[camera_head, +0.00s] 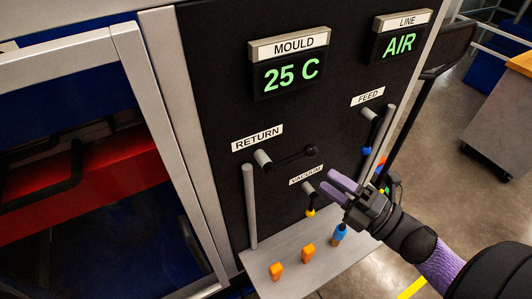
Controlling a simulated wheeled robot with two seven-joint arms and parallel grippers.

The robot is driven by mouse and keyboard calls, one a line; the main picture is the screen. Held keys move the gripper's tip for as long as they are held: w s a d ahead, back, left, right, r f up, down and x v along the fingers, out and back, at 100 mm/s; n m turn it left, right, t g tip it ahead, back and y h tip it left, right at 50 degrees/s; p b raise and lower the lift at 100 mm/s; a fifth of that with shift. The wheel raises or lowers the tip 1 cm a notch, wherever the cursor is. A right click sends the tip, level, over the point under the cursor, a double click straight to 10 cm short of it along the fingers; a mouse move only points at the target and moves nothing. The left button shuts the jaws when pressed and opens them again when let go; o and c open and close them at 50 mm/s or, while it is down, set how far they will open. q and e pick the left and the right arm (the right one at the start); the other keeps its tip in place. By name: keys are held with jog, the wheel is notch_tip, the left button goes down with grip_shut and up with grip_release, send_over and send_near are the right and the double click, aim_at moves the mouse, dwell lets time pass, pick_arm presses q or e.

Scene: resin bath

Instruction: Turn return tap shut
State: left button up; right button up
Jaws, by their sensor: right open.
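The return tap (289,159) is on the black panel below the RETURN label (257,138). Its dark lever points right from a light round stub and ends in a black ball knob (311,150). My right gripper (338,185) is below and to the right of that knob, with its purple fingers apart and pointing left. No thing shows between the fingers, and they appear apart from the lever. My left gripper is not in view.
The vacuum tap (311,200), with a yellow tip, is just left of my right gripper. The feed tap (369,132) is above right. Grey posts (251,205) flank the panel. Orange pegs (277,270) and a blue one (340,233) stand on the grey shelf (322,268).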

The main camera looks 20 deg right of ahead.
aim_at(296, 155)
jog(key=x, duration=0.8)
jog(key=shift+w, duration=0.45)
grip_shut()
dwell(0.5)
